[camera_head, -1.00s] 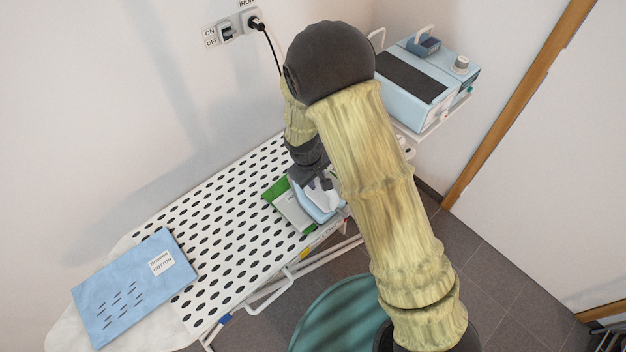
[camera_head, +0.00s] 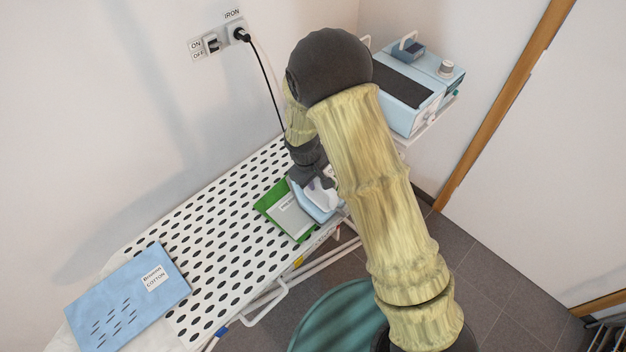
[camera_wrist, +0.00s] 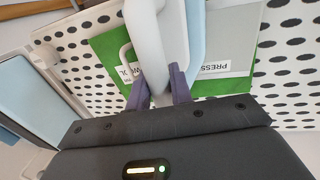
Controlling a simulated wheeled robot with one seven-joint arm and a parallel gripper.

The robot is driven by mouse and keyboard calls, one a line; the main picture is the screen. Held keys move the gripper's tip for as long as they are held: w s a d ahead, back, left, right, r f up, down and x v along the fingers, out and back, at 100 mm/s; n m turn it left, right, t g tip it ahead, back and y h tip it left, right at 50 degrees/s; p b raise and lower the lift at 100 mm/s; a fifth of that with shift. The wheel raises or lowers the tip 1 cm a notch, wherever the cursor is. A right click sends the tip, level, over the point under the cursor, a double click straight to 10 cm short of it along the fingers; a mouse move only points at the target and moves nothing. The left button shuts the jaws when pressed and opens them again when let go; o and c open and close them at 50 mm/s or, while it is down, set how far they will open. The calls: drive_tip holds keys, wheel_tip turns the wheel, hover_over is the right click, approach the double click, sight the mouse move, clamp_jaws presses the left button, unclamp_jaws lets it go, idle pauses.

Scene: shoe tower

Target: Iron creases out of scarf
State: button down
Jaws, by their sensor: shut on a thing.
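The scarf (camera_head: 128,305) is a folded light blue cloth with a COTTON label and several short dark crease marks. It lies flat at the near left end of the ironing board (camera_head: 205,225). My gripper (camera_head: 322,180) is at the board's right part, far from the scarf. In the wrist view my gripper's purple fingers (camera_wrist: 160,92) are shut on the white handle of the iron (camera_wrist: 148,40). The pale blue and white iron (camera_head: 318,202) is by the right side of a green mat (camera_head: 272,198) with a grey labelled plate. Whether it touches the mat is hidden.
A black cord (camera_head: 268,80) hangs from the wall socket marked IRON (camera_head: 240,34), beside an ON/OFF switch (camera_head: 213,43). A blue box unit (camera_head: 405,90) stands on a shelf behind my arm. A teal round thing (camera_head: 335,318) is below the board. The board's middle is clear.

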drive_tip(key=shift+s+a, duration=0.1)
drive_tip(key=shift+w+d+f, duration=0.1)
drive_tip(key=shift+w+d, duration=0.4)
drive_tip(key=shift+w, duration=0.2)
drive_tip(key=shift+w+d, duration=0.5)
drive_tip(key=shift+w, duration=0.15)
drive_tip(key=shift+d, duration=0.1)
drive_tip(key=shift+s+a, duration=1.05)
drive_tip(key=shift+s, duration=0.35)
